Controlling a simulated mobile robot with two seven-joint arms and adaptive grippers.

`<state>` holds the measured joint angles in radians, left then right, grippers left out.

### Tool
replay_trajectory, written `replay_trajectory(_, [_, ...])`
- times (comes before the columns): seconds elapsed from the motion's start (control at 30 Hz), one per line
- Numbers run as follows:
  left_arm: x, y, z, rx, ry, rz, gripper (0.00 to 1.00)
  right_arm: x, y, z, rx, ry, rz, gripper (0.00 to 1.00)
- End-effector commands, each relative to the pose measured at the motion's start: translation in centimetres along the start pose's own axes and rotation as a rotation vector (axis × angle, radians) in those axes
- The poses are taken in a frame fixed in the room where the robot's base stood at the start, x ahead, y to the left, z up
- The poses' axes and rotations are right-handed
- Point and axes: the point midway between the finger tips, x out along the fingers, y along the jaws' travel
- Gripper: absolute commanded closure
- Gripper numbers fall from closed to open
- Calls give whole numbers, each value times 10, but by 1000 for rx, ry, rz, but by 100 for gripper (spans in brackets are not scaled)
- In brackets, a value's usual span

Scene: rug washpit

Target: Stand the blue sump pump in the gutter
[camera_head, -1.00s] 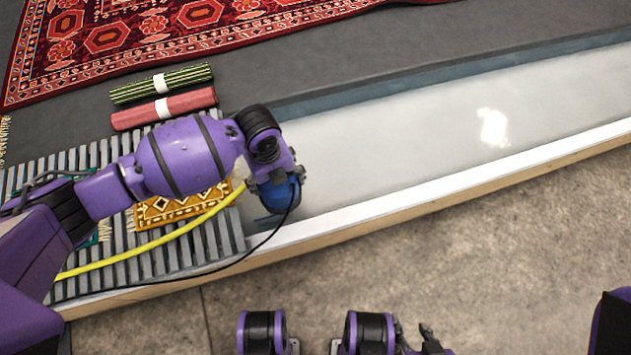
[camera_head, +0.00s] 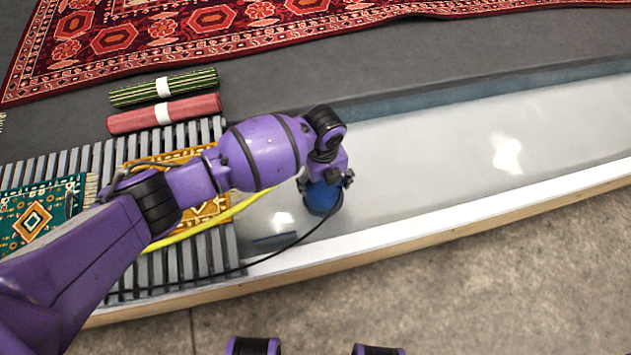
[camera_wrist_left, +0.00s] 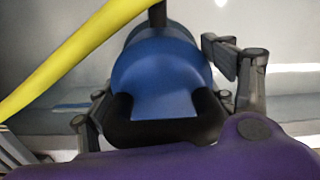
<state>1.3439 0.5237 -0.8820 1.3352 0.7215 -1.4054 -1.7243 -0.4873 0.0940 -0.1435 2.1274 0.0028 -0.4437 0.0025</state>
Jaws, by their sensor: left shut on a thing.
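The blue sump pump (camera_head: 322,201) hangs upright below my left gripper (camera_head: 326,179), inside the outline of the pale gutter (camera_head: 430,150) near its left end. In the left wrist view the pump (camera_wrist_left: 165,75) fills the middle, with its black handle (camera_wrist_left: 160,130) between the fingers of the gripper, which is shut on it. A yellow hose (camera_head: 225,213) and a black cable (camera_head: 280,247) run from the pump to the left. I cannot tell whether the pump's base touches the gutter floor. My right gripper is not in view.
A slatted grey grate (camera_head: 225,257) lies at the gutter's left end, with small patterned rugs on it. Rolled green (camera_head: 163,87) and red (camera_head: 164,113) rugs lie behind it. A white kerb (camera_head: 440,220) edges the near side. The gutter to the right is clear.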

Motion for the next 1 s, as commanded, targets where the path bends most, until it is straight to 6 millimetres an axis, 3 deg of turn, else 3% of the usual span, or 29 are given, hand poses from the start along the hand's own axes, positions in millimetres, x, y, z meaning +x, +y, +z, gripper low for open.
replay_trajectory(0.17, [4,-8,3,1,-3,-6,86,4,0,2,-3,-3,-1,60])
replay_trajectory(0.43, [38,-10,4,1,-1,-4,86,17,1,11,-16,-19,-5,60])
replay_trajectory(0.87, [41,-10,4,0,-3,-5,86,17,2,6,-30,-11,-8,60])
replay_trajectory(0.9, [43,-8,3,0,-2,0,19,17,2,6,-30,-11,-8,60])
replay_trajectory(1.0, [43,-8,3,0,-2,0,6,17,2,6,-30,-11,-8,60])
